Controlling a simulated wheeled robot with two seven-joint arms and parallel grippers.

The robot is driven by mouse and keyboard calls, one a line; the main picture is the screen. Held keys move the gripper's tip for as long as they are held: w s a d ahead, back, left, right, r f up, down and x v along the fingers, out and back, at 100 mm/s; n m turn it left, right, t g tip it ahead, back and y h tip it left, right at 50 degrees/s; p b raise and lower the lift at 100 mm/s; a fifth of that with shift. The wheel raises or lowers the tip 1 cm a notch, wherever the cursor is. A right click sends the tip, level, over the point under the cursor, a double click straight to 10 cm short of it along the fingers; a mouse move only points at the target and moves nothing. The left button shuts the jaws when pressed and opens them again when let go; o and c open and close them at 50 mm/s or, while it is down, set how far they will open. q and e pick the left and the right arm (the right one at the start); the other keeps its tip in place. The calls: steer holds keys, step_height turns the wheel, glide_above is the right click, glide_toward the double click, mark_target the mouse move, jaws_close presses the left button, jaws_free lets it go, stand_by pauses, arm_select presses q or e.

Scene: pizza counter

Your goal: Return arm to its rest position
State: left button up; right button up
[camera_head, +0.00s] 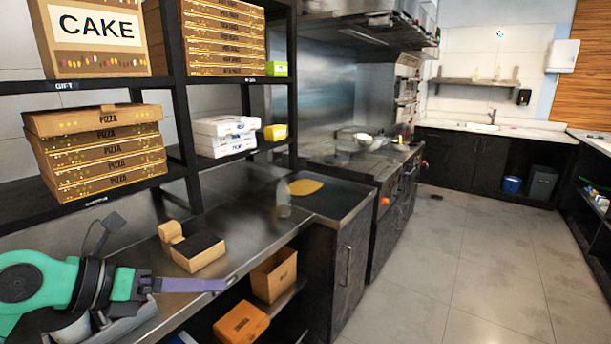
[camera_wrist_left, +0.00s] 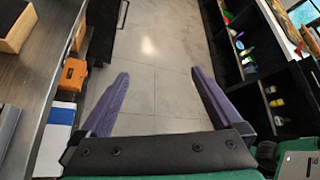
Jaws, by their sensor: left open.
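My left arm, green and black, comes in from the left in the head view. Its purple-fingered left gripper (camera_head: 190,285) is over the front edge of the steel counter (camera_head: 255,215), short of the small cardboard box. In the left wrist view the two purple fingers (camera_wrist_left: 160,105) are spread wide apart with nothing between them; grey floor tiles show below. My right gripper is not in view.
A small cardboard box with a dark top (camera_head: 198,255) sits on the counter beside the gripper. Pizza boxes (camera_head: 100,150) and a cake box (camera_head: 97,38) fill the shelves above. An orange case (camera_head: 240,320) is on the lower shelf. The floor (camera_head: 460,260) at right is clear.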

arm_select(q)
steer(key=d+r+n+t+h, duration=0.2)
steer(key=d+r+t+h, duration=0.1)
steer(key=d+r+h, duration=0.2)
steer(key=w+a+r+n+t+y, duration=0.35)
steer(key=a+n+t, duration=0.25)
steer(key=n+t, duration=0.55)
steer(key=a+f+n+g+y, duration=0.3)
steer(key=a+f+n+y, duration=0.35)
steer(key=f+n, duration=0.3)
steer(key=a+f+n+g+y, duration=0.3)
steer(key=a+f+n+y, duration=0.2)
steer(key=f+n+y, duration=0.45)
steer(key=s+d+f+n+g+h, duration=0.2)
steer(key=s+d+f+g+h, duration=0.15)
steer(key=s+f+g, duration=0.45)
steer(key=s+d+f+n+g+h, duration=0.25)
steer(key=s+d+f+g, duration=0.25)
steer(key=s+f, duration=0.7)
step_height(320, 180, down, 22)
steer(key=s+a+f+g, duration=0.2)
steer(key=s+a+f, duration=0.1)
steer(key=s+f, duration=1.2)
steer(key=shift+s+a+f+y, duration=0.2)
steer(key=shift+s+y, duration=0.15)
steer(key=shift+s, duration=0.25)
steer(key=shift+s+f, duration=0.1)
steer(key=shift+s, duration=0.2)
steer(key=shift+c, duration=0.3)
